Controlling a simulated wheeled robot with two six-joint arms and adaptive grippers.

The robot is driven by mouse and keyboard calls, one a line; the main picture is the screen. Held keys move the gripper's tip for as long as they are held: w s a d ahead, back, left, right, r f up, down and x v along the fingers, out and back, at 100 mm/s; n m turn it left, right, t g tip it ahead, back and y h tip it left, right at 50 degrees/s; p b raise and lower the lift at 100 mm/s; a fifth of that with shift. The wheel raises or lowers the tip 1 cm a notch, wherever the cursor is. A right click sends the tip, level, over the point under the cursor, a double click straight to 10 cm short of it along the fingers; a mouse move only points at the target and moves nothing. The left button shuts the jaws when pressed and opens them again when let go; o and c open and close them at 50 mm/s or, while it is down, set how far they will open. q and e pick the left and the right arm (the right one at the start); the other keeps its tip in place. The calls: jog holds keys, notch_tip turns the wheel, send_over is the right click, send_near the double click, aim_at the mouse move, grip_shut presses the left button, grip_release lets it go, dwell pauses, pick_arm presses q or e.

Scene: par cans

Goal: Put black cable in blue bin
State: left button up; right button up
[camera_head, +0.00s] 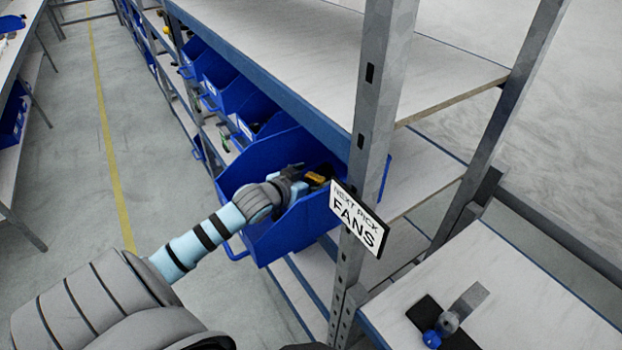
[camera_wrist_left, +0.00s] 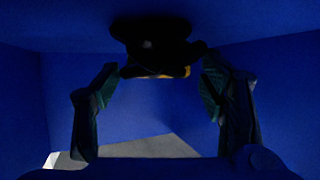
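A large blue bin (camera_head: 285,232) sits on the shelf behind the upright. My left arm reaches into it, and my left gripper (camera_head: 300,178) is inside its mouth. In the left wrist view the two fingers of the left gripper (camera_wrist_left: 160,80) stand wide apart with blue bin walls around them. A dark, lumpy thing (camera_wrist_left: 158,42) with a bit of yellow lies at the top, by the fingertips; I cannot tell whether it is the black cable or whether a finger touches it. A yellow and dark thing (camera_head: 316,178) shows beside the gripper in the head view. My right gripper is out of view.
A metal upright (camera_head: 372,120) with a "NEXT PICK FANS" sign (camera_head: 358,218) stands just right of the bin. More blue bins (camera_head: 225,85) line the shelf. A shelf board (camera_head: 330,55) hangs above. A white table (camera_head: 520,290) is at lower right.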

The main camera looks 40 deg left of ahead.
pick_arm(q)
jog(key=p+v, duration=0.2)
jog(key=v, duration=0.5)
jog(key=shift+s+r+p, duration=0.25)
jog(key=shift+s+p, duration=0.05)
jog(key=shift+p, duration=0.05)
jog(key=shift+w+f, duration=0.1)
jog(key=shift+w, duration=0.05)
